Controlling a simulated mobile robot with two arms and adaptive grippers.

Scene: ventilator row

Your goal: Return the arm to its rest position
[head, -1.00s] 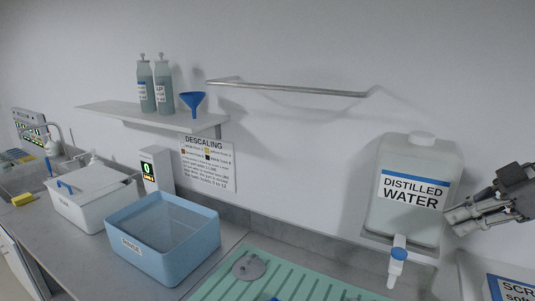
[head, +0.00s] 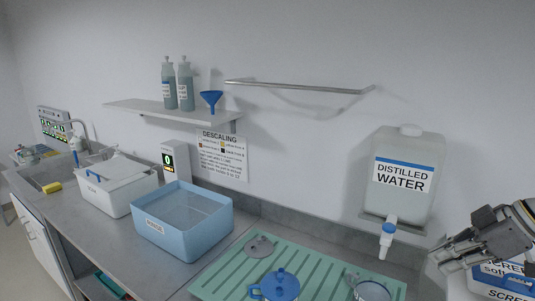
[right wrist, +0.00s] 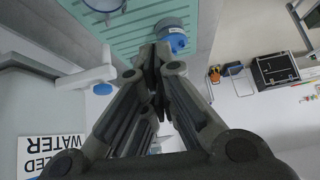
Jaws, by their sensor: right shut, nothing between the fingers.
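My right gripper (head: 440,258) is at the lower right of the head view, in front of the wall and below and right of the distilled water container (head: 408,150). Its fingers are shut with nothing held. In the right wrist view the closed fingertips (right wrist: 156,56) point toward the green mat and a blue object (right wrist: 173,40) on it. My left gripper is in neither view.
A ribbed green mat (head: 225,279) holds a grey disc (head: 260,247), a blue lidded pot (head: 281,284) and a clear round vessel (head: 371,291). The container's blue tap (head: 388,230) juts out. A labelled box (head: 500,281) is beside the gripper. A blue basin (head: 185,240) stands left.

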